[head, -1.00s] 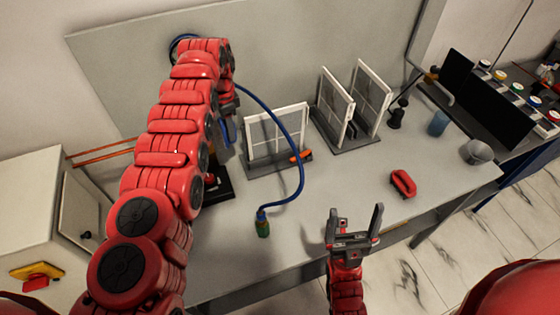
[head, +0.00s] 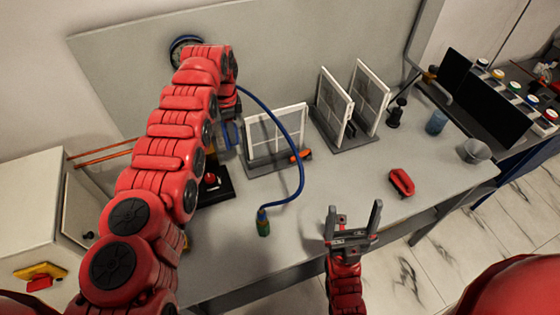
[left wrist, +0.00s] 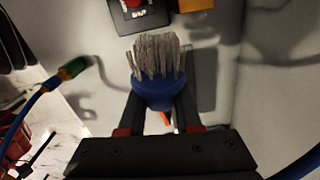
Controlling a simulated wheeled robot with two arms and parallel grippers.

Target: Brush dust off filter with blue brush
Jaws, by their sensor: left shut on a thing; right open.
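My left gripper (head: 232,118) is shut on the blue brush (left wrist: 155,93), whose grey bristles (left wrist: 157,54) point away from the jaws in the left wrist view. In the head view the brush (head: 232,134) is partly hidden by my left arm, just left of a white-framed filter panel (head: 277,125) standing upright in a grey holder. I see no contact between brush and panel. Two more white-framed panels, one at left (head: 334,101) and one at right (head: 371,94), stand in a rack. My right gripper (head: 354,218) is open and empty at the bench's front edge.
A blue hose (head: 302,165) with a green end (head: 262,223) curves over the bench in front of the panel. A red button box (head: 213,182) stands at left. A red handle-shaped object (head: 402,183), a blue cup (head: 436,122) and a grey cup (head: 474,151) are at right.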

